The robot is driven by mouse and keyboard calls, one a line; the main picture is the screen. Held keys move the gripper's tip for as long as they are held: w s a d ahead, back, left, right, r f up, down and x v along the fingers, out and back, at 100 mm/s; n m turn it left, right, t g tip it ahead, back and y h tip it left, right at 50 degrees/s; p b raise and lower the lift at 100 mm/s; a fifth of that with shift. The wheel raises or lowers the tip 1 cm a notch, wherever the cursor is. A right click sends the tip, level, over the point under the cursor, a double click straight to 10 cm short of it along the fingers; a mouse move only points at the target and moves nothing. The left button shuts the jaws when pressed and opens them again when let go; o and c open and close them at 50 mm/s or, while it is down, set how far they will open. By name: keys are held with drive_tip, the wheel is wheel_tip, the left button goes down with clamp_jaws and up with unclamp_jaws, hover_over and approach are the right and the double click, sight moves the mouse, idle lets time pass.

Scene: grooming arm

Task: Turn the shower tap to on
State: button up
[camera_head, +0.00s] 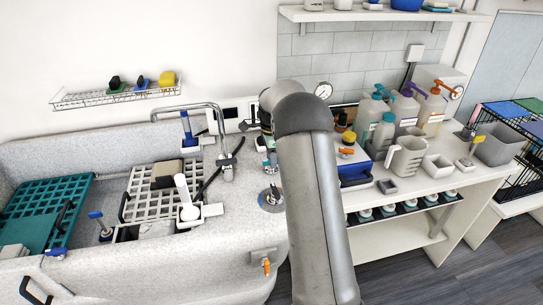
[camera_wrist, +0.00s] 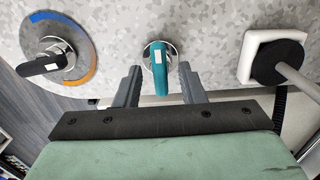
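In the wrist view, a tap with a teal lever (camera_wrist: 159,66) on a round chrome base sits on the speckled grey tub surface. My gripper (camera_wrist: 160,72) is open, with one finger on each side of the lever and a visible gap on both sides. The lever points towards my gripper. Whether this is the shower tap, no readable label shows. In the head view my arm largely hides my gripper and this tap.
Left of the teal lever is a dial with a black handle (camera_wrist: 41,65) and a blue-orange ring. On the right stands a white square mount (camera_wrist: 250,57) with a black round part and a rod. In the head view a chrome spout (camera_head: 187,108) arches over the tub.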

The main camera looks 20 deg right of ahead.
drive_tip(key=shift+c, duration=0.3)
clamp_jaws()
drive_tip(key=shift+n, duration=0.3)
drive_tip(key=n+b, duration=0.1)
drive_tip(key=n, duration=0.2)
drive_tip(key=shift+n, duration=0.4)
drive_tip(key=n, duration=0.4)
drive_tip(key=shift+n+b, duration=0.3)
drive_tip(key=n, duration=0.8)
drive_tip(key=shift+n, duration=0.6)
